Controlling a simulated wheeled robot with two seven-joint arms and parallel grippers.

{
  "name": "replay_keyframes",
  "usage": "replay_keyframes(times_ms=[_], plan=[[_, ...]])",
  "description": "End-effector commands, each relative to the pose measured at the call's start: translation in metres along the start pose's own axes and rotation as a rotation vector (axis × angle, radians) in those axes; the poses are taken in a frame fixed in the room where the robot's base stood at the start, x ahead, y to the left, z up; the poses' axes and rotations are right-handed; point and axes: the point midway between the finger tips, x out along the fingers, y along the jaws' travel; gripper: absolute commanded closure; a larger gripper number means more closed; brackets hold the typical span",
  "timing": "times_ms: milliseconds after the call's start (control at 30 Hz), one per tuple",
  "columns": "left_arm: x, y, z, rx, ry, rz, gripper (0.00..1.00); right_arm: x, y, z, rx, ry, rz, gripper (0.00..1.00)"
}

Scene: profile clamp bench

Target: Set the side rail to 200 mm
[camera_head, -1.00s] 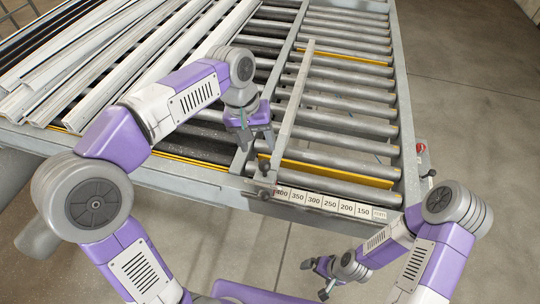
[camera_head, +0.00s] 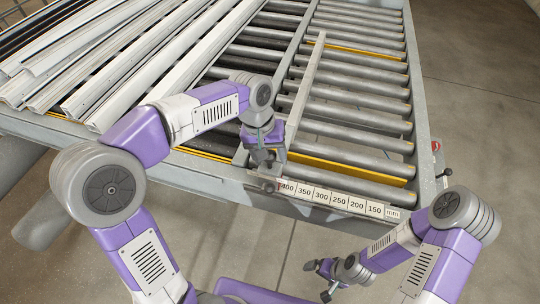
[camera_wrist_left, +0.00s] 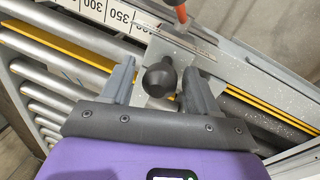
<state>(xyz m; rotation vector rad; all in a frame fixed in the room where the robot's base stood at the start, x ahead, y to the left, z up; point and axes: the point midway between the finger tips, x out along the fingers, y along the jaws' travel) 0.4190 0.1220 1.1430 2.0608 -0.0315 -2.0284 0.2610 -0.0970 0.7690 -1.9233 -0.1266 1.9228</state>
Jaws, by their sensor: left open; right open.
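The side rail (camera_head: 308,80) is a long pale bar lying across the rollers, its front end near the 400 mark of the number scale (camera_head: 330,199). The scale runs from 400 at left to 150 at right. In the left wrist view a black round knob (camera_wrist_left: 159,78) on the rail's front bracket sits between the fingers of my left gripper (camera_wrist_left: 160,88). The left gripper, also in the head view (camera_head: 263,158), is open around the knob; contact cannot be told. My right gripper (camera_head: 318,280) is open and empty, in front of the bench.
Pale metal profiles (camera_head: 140,55) lie on the left of the roller bench. Rollers (camera_head: 365,145) right of the rail are clear. A second dark knob (camera_head: 268,187) is at the front edge. A red button (camera_head: 436,146) is on the right side.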

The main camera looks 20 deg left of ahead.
Motion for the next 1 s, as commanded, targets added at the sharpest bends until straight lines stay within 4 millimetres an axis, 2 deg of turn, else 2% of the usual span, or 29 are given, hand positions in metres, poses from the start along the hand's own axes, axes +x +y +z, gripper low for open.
replay_keyframes(times_ms=[267,633,1000], plan=[[0.0013,0.0001,-0.0001,0.0,0.0,0.0,0.42,0.0001,0.0,0.0,0.0,0.0,0.0,0.0],[0.0012,0.0002,-0.0001,0.0,0.0,0.0,0.98,0.0001,0.0001,0.0,0.0,0.0,0.0,0.0],[0.0013,0.0026,0.0,0.001,0.001,0.001,1.0,-0.0003,-0.0001,0.0,0.0,0.0,0.0,0.0]])
